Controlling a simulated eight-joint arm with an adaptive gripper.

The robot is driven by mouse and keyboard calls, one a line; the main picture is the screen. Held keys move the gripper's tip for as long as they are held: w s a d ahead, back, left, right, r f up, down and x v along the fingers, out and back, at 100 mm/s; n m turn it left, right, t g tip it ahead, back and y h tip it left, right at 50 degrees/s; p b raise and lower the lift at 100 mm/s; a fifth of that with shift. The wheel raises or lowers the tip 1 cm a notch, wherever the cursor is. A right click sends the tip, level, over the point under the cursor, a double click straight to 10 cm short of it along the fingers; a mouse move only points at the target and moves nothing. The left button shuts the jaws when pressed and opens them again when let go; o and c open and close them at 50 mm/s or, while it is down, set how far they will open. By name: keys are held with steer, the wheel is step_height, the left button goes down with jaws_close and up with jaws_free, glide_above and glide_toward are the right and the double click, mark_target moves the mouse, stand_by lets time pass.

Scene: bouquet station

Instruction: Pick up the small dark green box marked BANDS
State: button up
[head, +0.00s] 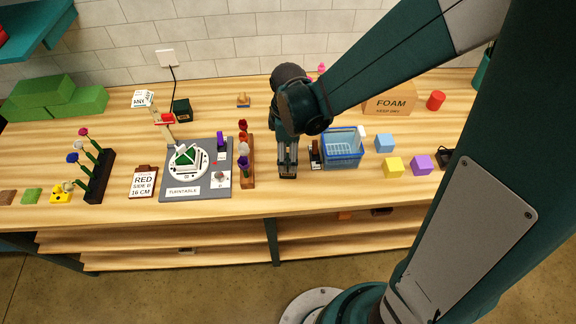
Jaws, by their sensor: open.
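A small dark green box (182,110) stands towards the back of the bench, left of centre, behind the turntable board. It has a dark top and a small mark on its front that is too small to read. My gripper (287,173) points down near the front of the bench, right of the flower rack and left of the blue basket. It is open, and no object shows between its fingers. It is well to the right of the dark green box and nearer the bench's front edge.
The turntable board (198,188) and a flower rack (247,172) lie between my gripper and the box. A blue basket (343,157) stands close to my gripper's right. A small wooden stand (243,101) is right of the box, with bare bench between them.

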mark_target(288, 160)
steer(key=shift+s+f, duration=0.1)
steer(key=shift+f, duration=2.45)
steer(key=c, duration=1.1)
